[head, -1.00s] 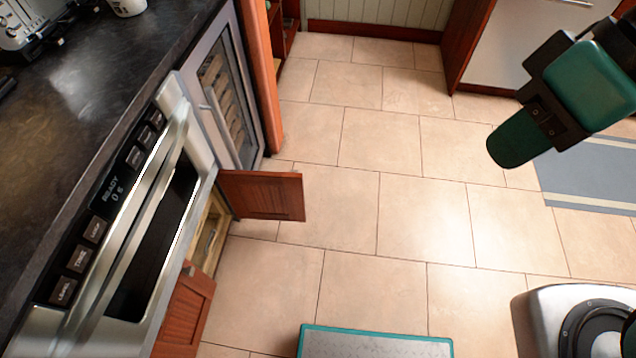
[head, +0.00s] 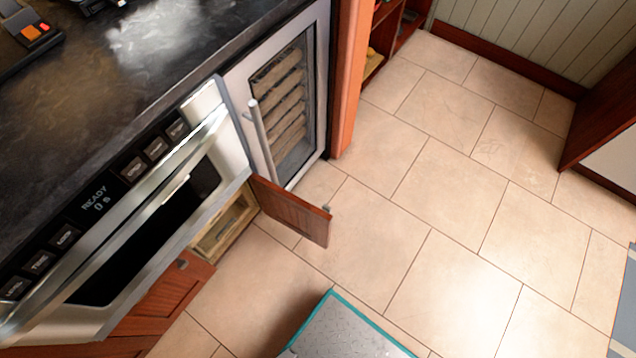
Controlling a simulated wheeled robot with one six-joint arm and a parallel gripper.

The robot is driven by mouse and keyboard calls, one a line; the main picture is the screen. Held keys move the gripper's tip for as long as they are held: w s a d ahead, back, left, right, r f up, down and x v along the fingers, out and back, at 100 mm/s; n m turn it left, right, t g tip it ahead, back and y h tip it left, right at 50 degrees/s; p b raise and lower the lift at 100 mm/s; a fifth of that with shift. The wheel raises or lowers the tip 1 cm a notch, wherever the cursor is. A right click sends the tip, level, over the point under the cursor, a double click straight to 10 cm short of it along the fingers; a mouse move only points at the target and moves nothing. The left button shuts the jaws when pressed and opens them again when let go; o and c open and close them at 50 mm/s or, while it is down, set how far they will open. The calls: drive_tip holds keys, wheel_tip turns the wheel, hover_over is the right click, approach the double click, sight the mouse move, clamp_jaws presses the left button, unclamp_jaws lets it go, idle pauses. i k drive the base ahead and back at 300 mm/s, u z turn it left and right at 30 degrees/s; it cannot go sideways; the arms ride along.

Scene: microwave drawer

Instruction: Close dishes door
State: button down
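In the head view a small red-brown cabinet door (head: 290,210) stands open below the right end of the microwave drawer, sticking out over the floor with a small knob near its free edge. A second red-brown door (head: 168,296), with a knob at its upper corner, is at the lower left below the microwave. Between them the light wooden cabinet inside (head: 225,226) shows. I cannot tell from the picture which door is the dishes door. My gripper is not in view.
The microwave drawer (head: 150,215) is under the dark counter (head: 130,75). A glass-fronted cooler (head: 282,105) with a vertical handle is right of it. Tiled floor (head: 450,200) is free to the right. My base shows at the bottom.

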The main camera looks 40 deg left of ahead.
sight(307, 220)
drive_tip(key=i, duration=3.45)
drive_tip(key=u, duration=4.6)
